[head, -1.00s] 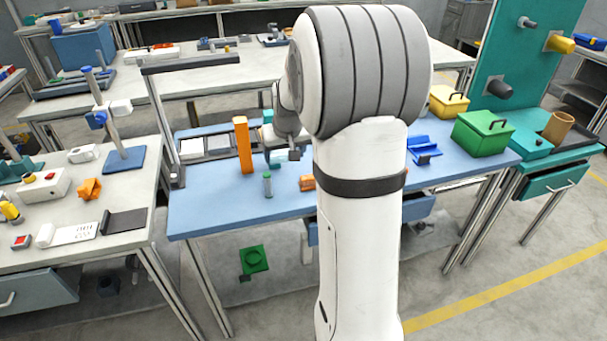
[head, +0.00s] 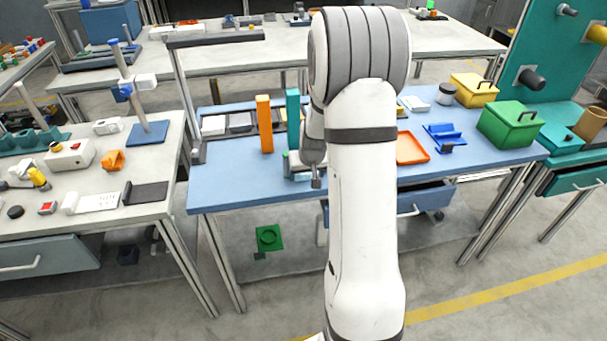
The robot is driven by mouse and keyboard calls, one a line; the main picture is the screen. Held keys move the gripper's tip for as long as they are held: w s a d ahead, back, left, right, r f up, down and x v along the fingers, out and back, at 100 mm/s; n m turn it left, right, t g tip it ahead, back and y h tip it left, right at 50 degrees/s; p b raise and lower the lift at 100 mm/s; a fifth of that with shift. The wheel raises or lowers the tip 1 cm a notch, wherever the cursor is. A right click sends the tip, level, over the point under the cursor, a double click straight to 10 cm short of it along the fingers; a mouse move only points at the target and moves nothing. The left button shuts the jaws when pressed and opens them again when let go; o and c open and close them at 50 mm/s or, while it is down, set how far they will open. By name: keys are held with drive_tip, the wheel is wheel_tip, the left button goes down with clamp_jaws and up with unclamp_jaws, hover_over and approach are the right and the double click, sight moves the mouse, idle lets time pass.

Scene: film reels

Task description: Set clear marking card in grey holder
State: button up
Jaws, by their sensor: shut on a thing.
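My gripper (head: 302,168) is only partly seen, low over the blue bench top (head: 235,185), left of my arm. My wrist hides much of its fingers. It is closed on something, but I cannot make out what. A pale piece shows beside and under the fingers. I cannot identify the clear marking card for sure. A small pale flat thing (head: 415,104) lies at the back right of the bench. A grey flat tray (head: 240,122) stands at the back left between a white one and a dark one. I cannot tell whether it is the grey holder.
An orange upright block (head: 264,123) and a teal one (head: 292,118) stand behind my gripper. Right of my arm are an orange tray (head: 411,147), a blue stand (head: 443,137), a jar (head: 446,93) and a green box (head: 509,124). The bench's front left is clear.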

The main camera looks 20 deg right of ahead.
drive_tip(key=o, duration=1.7)
drive_tip(key=shift+f, duration=0.1)
